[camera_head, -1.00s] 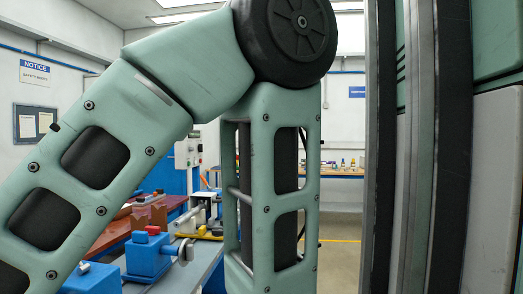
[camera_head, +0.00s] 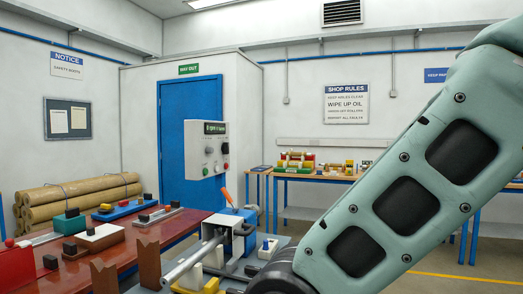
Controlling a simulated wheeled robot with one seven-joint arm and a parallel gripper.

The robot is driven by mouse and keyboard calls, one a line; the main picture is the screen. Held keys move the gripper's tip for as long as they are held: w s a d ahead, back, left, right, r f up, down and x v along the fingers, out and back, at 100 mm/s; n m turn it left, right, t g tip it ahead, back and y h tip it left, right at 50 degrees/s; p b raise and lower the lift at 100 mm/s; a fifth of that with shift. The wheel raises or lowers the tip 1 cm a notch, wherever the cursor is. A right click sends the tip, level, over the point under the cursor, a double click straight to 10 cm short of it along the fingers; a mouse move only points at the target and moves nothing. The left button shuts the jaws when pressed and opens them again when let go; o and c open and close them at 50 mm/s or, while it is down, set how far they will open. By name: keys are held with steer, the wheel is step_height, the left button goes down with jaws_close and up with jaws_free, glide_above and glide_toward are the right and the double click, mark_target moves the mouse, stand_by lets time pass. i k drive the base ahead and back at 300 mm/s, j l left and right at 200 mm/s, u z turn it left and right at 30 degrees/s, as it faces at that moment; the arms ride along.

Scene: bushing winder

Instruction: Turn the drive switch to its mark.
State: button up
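A grey control box (camera_head: 206,149) with a lit green display (camera_head: 214,128) stands near the middle left, in front of the blue door. Several small knobs or buttons show on its front face, among them a dark knob (camera_head: 209,150) and a red one below the display. They are too small to tell which is the drive switch, and no mark for it can be made out. My arm (camera_head: 410,170) crosses the right side, running down to a dark joint at the bottom edge. My gripper is out of the picture.
A reddish-brown bench (camera_head: 130,250) with blocks and fixtures lies at the lower left. A metal bar (camera_head: 195,262) and a blue unit (camera_head: 238,226) stand below the control box. Rolled tan material (camera_head: 75,200) lies by the left wall. A workbench (camera_head: 310,177) stands at the back.

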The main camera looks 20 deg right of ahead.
mark_target(226, 146)
steer(key=i+l, duration=0.25)
steer(key=l, duration=0.15)
steer(key=i+l, duration=0.55)
steer(key=l, duration=0.25)
steer(key=i+l+u, duration=0.15)
steer(key=i+l, duration=0.7)
steer(key=l, duration=0.1)
